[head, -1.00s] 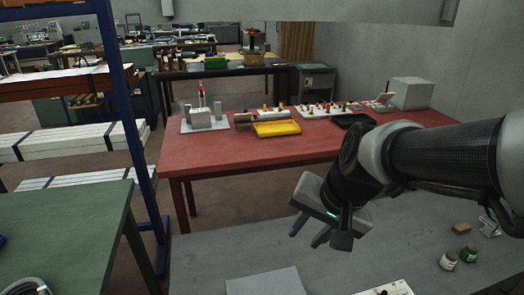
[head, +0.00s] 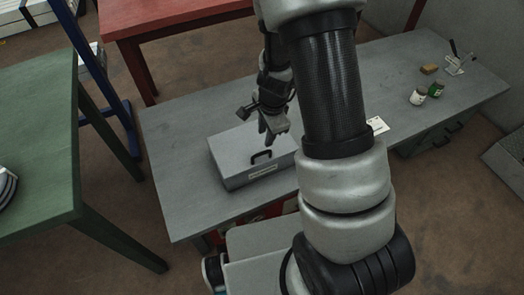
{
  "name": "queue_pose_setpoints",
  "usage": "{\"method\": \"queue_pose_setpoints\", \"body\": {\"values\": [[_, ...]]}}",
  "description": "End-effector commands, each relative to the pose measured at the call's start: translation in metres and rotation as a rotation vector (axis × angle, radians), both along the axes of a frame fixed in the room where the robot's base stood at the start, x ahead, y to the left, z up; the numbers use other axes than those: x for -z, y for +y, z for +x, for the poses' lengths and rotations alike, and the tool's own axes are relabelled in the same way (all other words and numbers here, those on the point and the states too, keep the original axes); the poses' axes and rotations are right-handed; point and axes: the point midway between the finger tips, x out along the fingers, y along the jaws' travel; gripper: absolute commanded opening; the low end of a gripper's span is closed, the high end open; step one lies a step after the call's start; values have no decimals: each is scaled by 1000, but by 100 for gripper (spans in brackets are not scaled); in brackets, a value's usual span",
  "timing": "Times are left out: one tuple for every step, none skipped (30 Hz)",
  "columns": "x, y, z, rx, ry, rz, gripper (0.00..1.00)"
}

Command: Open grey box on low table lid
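The grey box (head: 232,166) sits on the low grey table (head: 185,120), left of my arm. Its top looks closed. A dark handle (head: 261,156) and a pale label (head: 263,171) show on the side facing me. My gripper (head: 271,133) points down over the far right part of the box top, close to it; I cannot tell whether it touches. My arm hides part of the box's right end and the table beside it. The fingers are small and dark, so their opening is unclear.
Two small jars (head: 418,96), a tan block (head: 429,69) and a small stand (head: 460,64) are at the table's right. A white card (head: 377,125) lies right of my arm. A green table (head: 45,130) is at left; a red table (head: 170,17) stands behind.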

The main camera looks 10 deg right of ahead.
Motion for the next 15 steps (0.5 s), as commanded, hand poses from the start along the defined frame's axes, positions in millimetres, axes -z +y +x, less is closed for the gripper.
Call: {"method": "queue_pose_setpoints", "body": {"values": [[18, 0, 2, 1, 2, 0, 30], [24, 0, 3, 1, 2, 1, 30], [33, 0, 5, 1, 3, 1, 30], [40, 1, 6, 1, 2, 1, 30], [46, 1, 7, 0, 2, 0, 30], [55, 1, 9, 1, 2, 1, 30], [61, 2, 11, 0, 1, 1, 30], [67, 2, 11, 1, 2, 1, 30], [74, 2, 13, 0, 2, 0, 30], [80, 2, 14, 0, 2, 1, 30], [85, 3, 15, -1, 2, 1, 30], [91, 3, 17, -1, 1, 1, 30], [95, 3, 18, 0, 0, 1, 30], [99, 3, 19, 0, 0, 0, 30], [103, 4, 19, 0, 1, 1, 30]]}}
